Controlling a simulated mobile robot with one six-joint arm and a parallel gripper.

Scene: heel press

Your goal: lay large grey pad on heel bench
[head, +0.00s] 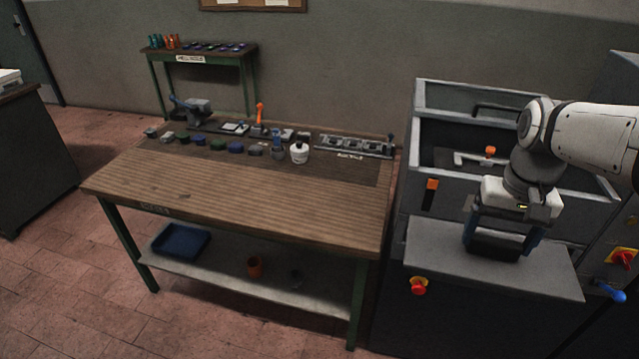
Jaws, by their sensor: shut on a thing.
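My gripper (499,246) is at the right, over the grey front shelf of the machine, pointing down. Its two blue fingers are shut on a dark block (494,249). The block is low over the shelf; I cannot tell whether it touches it. It looks nearly black, and I cannot tell if it is the large grey pad. A wooden workbench (240,195) with green legs stands left of the machine. A smaller bench (246,58) with a white sign stands at the back wall.
Several small grey, green and blue pieces (235,147) line the workbench's back, with a white bottle (299,152) and a metal rack (355,145). Cups and small dark pieces stand on the back bench. The workbench's front is clear. The machine shelf (425,255) has raised walls behind.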

